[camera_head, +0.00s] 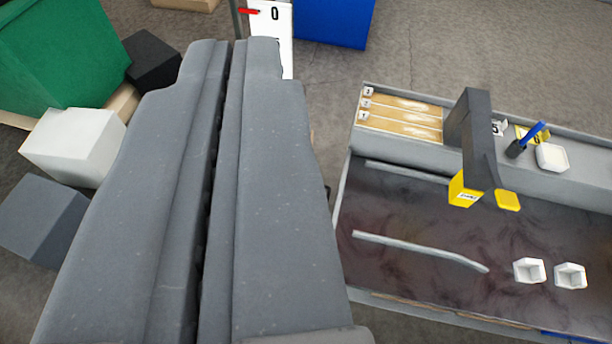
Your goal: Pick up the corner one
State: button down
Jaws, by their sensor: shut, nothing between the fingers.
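My gripper (232,50) fills the left and middle of the view as two long grey fingers. I cannot tell which object the corner one is. On the dark bench top lie two pale rods (420,250) (405,171). Two small white open cups (529,271) (570,276) sit near its front right. A dark arched piece with yellow ends (468,125) stands over the bench's back edge.
A wooden panel (400,118) with numbered rows, a blue-handled tool (527,140) and a white dish (552,157) are on the bench's back ledge. A green bin (60,60), white box (72,145) and grey box (42,220) stand left. A blue box (335,20) is behind.

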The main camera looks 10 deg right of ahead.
aim_at(527, 270)
jog(key=u, duration=0.9)
jog(key=k, duration=2.65)
jog(key=z, duration=0.6)
jog(key=i, duration=1)
